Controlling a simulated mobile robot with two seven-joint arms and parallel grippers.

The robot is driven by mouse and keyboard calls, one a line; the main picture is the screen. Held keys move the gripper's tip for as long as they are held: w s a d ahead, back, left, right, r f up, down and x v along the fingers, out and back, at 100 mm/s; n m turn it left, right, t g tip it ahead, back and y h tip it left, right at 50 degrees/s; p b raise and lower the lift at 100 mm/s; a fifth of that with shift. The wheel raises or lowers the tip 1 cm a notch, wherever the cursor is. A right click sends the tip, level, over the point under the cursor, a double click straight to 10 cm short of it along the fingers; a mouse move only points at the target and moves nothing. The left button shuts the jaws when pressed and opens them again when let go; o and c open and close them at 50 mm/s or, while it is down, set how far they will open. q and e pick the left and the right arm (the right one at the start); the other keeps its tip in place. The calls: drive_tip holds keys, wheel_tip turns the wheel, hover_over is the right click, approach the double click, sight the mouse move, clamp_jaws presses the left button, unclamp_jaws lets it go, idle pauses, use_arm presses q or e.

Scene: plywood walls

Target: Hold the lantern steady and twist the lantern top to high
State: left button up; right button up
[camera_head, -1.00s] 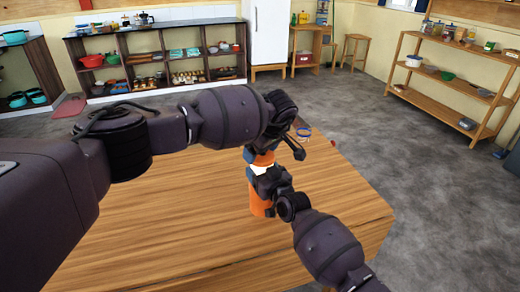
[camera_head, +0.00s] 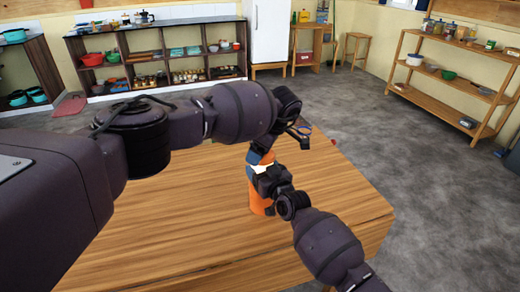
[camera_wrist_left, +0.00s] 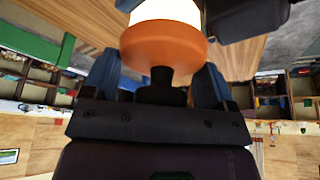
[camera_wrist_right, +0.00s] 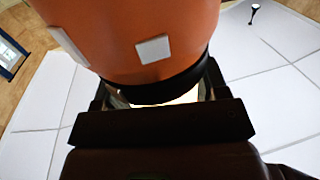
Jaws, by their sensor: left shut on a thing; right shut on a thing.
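The lantern stands on the wooden table, with an orange body (camera_head: 256,199) and a white glowing middle (camera_head: 263,169). My left gripper (camera_head: 258,156) is at its top from above. In the left wrist view the orange cap (camera_wrist_left: 165,45) and its dark knob (camera_wrist_left: 160,96) sit between the blue fingers (camera_wrist_left: 158,80), which are shut on the top. My right gripper (camera_head: 265,180) is shut on the lantern at its middle from the right. The right wrist view shows the orange body (camera_wrist_right: 130,40) and a black band (camera_wrist_right: 165,90) between the fingers. The top's setting cannot be read.
The wooden table (camera_head: 180,210) is clear to the left and front of the lantern. Shelves (camera_head: 455,80) and a white cabinet (camera_head: 270,30) stand well away.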

use_arm(q)
drive_tip(key=shift+s+a+n+g+y, duration=0.1)
drive_tip(key=shift+n+g+y, duration=0.3)
drive_tip(key=shift+n, duration=1)
use_arm(e)
drive_tip(key=shift+w+d, duration=0.1)
use_arm(q)
drive_tip(key=o, duration=0.9)
drive_tip(key=shift+r, duration=0.1)
drive_tip(key=v, duration=1.2)
drive_tip(key=shift+a, duration=0.1)
